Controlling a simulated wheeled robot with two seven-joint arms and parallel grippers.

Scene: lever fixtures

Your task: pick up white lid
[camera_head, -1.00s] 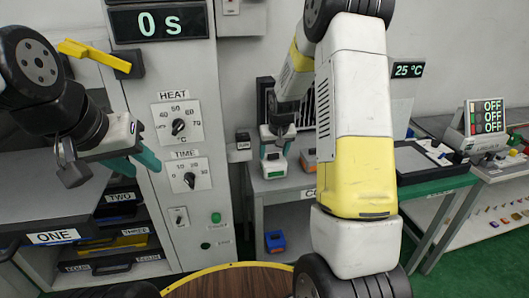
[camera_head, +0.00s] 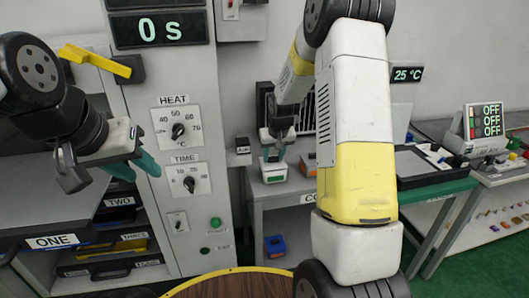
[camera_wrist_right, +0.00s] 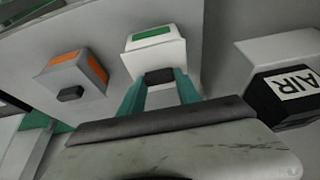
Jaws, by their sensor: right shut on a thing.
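The white lid (camera_wrist_right: 162,58) tops a small white box with a green label, seen in the right wrist view. A black knob (camera_wrist_right: 159,77) stands out from the lid. The teal fingers of my right gripper (camera_wrist_right: 160,92) are shut on this knob. In the head view the white box (camera_head: 273,172) sits on the grey bench, below my right gripper (camera_head: 275,152). Whether the lid is lifted off the box cannot be told. My left gripper (camera_head: 134,166) is open and empty, in front of the control panel at the left.
A grey box with an orange label (camera_wrist_right: 75,75) stands beside the white box. A black AIR box (camera_wrist_right: 286,95) is on its other side. A control panel with HEAT and TIME dials (camera_head: 178,130) and drawers stand left. A round wooden table (camera_head: 235,286) is in front.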

